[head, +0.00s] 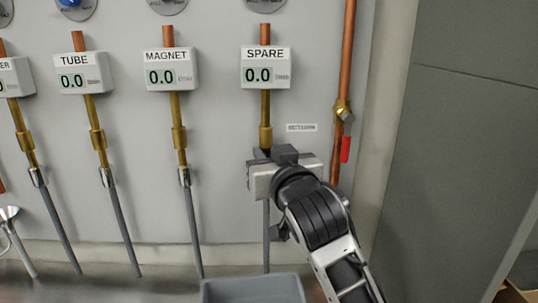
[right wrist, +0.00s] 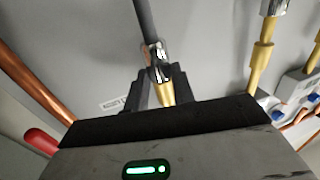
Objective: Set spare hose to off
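The spare hose line hangs under a meter box labelled SPARE (head: 265,68) that reads 0.0. A brass fitting (head: 265,135) runs down from the box and the grey spare hose (head: 266,240) continues below. My right gripper (head: 262,154) is at the joint between them and hides it in the head view. In the right wrist view the gripper's two dark fingers (right wrist: 163,90) stand on either side of a brass fitting with a chrome coupling (right wrist: 159,65) and a grey hose (right wrist: 145,20). I cannot tell whether the fingers touch it. My left gripper is not in view.
The MAGNET meter (head: 170,70) and TUBE meter (head: 84,73) hang to the left, with hoses below. A copper pipe (head: 346,60) with a red valve handle (head: 346,149) stands close on the right. A grey bin (head: 253,288) is below, and a grey cabinet (head: 450,150) is at right.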

